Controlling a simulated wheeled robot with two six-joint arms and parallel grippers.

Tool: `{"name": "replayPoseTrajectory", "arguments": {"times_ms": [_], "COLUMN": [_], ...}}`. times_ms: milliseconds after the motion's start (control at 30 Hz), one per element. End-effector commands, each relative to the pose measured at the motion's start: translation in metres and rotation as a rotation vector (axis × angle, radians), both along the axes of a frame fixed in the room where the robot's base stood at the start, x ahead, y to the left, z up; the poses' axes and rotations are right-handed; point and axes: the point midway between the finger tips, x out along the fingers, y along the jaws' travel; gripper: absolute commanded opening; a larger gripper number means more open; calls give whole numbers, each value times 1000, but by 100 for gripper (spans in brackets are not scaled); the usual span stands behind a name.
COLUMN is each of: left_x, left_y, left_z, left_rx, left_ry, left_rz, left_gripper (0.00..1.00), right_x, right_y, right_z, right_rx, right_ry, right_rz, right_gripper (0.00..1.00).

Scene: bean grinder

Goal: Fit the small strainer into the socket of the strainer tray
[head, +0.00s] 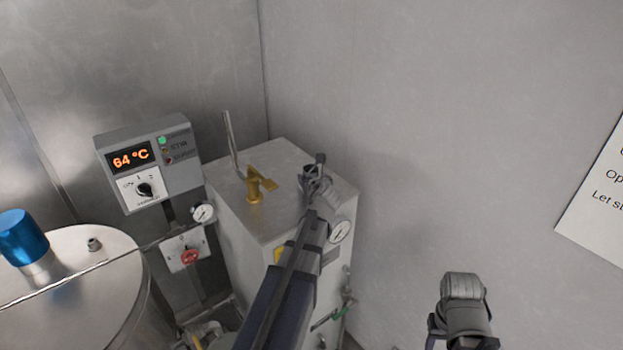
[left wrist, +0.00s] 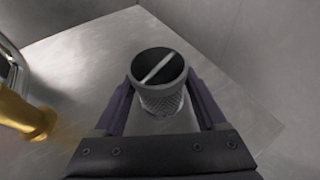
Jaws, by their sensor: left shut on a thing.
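The small strainer (left wrist: 160,84) is a short grey cylinder with a mesh wall, a dark open top and a light bar across it. My left gripper (left wrist: 158,100) is shut on it, with one finger on each side. In the head view my left gripper (head: 318,180) is over the right part of the steel cabinet's top, and the strainer (head: 309,171) shows small and dark at its fingers. I cannot tell whether the strainer touches the top. I cannot make out the strainer tray or its socket.
The steel cabinet (head: 232,190) has a brass tap (head: 256,186) left of my gripper; it also shows in the left wrist view (left wrist: 28,120). A bent metal pipe (head: 231,145) rises at the back. Grey walls stand close behind and right. A steel drum (head: 90,262) is at left.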

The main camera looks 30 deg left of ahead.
Motion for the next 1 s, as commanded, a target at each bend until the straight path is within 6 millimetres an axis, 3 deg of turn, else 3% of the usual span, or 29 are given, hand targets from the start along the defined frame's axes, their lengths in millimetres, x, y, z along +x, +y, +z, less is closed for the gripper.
{"name": "replayPoseTrajectory", "arguments": {"times_ms": [33, 267, 600, 1000], "left_x": [0, 0, -1, -60], "left_y": [0, 0, -1, -49], "left_z": [-2, -1, 6, 36], "left_rx": [0, 0, 0, 0], "left_ry": [0, 0, 0, 0], "left_rz": [0, 0, 0, -2], "left_gripper": [75, 100, 100, 100], "right_x": [0, 0, 0, 0], "right_y": [0, 0, 0, 0], "right_z": [-2, -1, 6, 36], "right_rx": [0, 0, 0, 2], "right_ry": [0, 0, 0, 0], "right_rz": [0, 0, -1, -7], "right_gripper": [50, 50, 50, 50]}}
